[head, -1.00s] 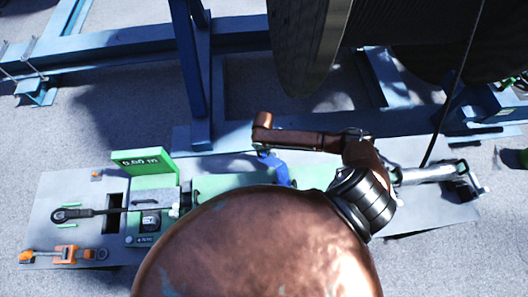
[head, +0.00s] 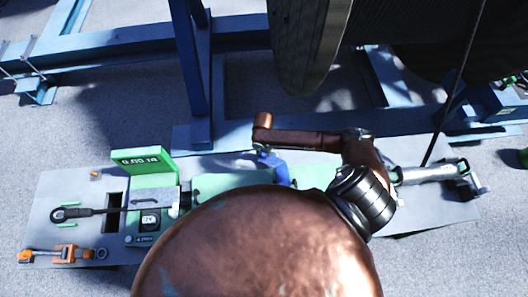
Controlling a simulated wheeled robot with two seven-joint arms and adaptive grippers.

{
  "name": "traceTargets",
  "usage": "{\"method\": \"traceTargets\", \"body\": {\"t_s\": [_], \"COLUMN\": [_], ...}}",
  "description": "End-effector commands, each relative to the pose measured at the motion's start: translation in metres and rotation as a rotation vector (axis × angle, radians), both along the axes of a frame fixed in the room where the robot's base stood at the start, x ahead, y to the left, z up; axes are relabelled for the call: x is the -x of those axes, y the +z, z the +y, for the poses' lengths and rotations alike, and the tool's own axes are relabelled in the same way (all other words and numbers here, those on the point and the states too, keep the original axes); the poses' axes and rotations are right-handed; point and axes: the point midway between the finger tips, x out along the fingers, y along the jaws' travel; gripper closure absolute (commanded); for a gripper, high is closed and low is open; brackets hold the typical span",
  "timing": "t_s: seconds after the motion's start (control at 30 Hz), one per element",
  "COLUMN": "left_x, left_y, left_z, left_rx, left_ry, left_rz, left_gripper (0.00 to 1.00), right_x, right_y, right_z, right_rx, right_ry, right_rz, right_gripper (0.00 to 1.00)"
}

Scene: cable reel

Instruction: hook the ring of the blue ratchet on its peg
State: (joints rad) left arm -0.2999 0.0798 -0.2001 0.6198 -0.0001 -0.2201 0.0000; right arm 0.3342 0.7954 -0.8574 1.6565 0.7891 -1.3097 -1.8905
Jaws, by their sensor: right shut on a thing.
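My right gripper (head: 264,139) reaches in over the middle of the grey work board. It is brown and shows mostly from above and the side. It is shut on a small blue piece, which I take to be the blue ratchet (head: 276,168). The blue piece hangs at the fingertips, just above or beside a green part of the board. Its lower end is partly hidden behind my own arm. I cannot make out its ring or the peg. My left gripper is not in view.
On the board's left (head: 54,187) are a green counter box (head: 143,161), a black-handled tool (head: 88,212) and an orange ratchet (head: 62,254). A silver cylinder (head: 429,173) lies at the right. Behind stand a blue frame (head: 186,60) and a large dark reel (head: 300,45).

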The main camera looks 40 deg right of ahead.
Motion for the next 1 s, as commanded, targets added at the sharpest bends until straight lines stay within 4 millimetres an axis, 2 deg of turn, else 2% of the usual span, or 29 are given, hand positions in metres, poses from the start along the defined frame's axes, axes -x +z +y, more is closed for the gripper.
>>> {"method": "traceTargets", "body": {"t_s": [1.0], "left_x": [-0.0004], "left_y": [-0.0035], "left_z": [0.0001], "left_rx": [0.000], "left_ry": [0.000], "left_rz": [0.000], "left_gripper": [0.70], "right_x": [-0.0003], "right_y": [-0.0086], "right_z": [-0.0004], "right_rx": [0.001], "right_ry": [0.000], "right_rz": [0.000], "right_gripper": [1.00]}}
